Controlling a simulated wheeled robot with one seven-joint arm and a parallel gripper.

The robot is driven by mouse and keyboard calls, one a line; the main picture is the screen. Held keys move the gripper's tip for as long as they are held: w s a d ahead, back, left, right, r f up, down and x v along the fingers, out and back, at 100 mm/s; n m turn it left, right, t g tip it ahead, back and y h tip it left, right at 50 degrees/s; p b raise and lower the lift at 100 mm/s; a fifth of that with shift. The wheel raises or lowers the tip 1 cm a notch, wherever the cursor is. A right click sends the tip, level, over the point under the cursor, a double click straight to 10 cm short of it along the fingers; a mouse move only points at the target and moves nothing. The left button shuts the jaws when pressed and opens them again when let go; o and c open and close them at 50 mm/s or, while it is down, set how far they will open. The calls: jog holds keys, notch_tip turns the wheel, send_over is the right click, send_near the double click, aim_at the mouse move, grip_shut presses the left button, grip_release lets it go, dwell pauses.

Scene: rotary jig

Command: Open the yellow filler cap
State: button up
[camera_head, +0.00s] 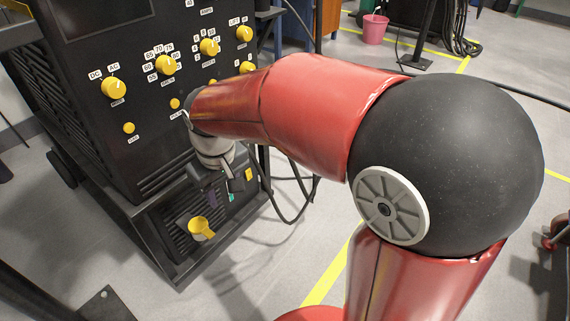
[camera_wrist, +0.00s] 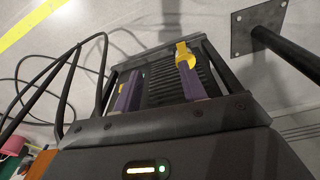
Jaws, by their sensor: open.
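The yellow filler cap (camera_head: 201,228) sits low on the front of the black machine, above a ribbed grille, with a tab sticking out to one side. My gripper (camera_head: 224,192) is open and empty, above and to the right of the cap in the head view. In the wrist view, my gripper (camera_wrist: 160,72) shows two purple fingers spread apart, with ribbed dark surface between them. The cap (camera_wrist: 184,54) appears there at the tip of the right finger, which hides part of it. I cannot tell whether they touch.
The machine's upper panel carries several yellow knobs (camera_head: 114,88). Black cables (camera_head: 290,213) hang and loop to the right of its base. A dark post on a floor plate (camera_wrist: 243,33) stands at the wrist view's right. A pink bucket (camera_head: 375,29) stands far back.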

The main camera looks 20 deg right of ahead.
jog(key=s+d+r+m+t+p, duration=0.2)
jog(key=s+d+r+p, duration=0.3)
jog(key=s+d+r, duration=0.4)
jog(key=shift+d+r+m+t, duration=0.4)
jog(key=shift+d+r+m, duration=0.4)
jog(key=shift+d+r, duration=0.05)
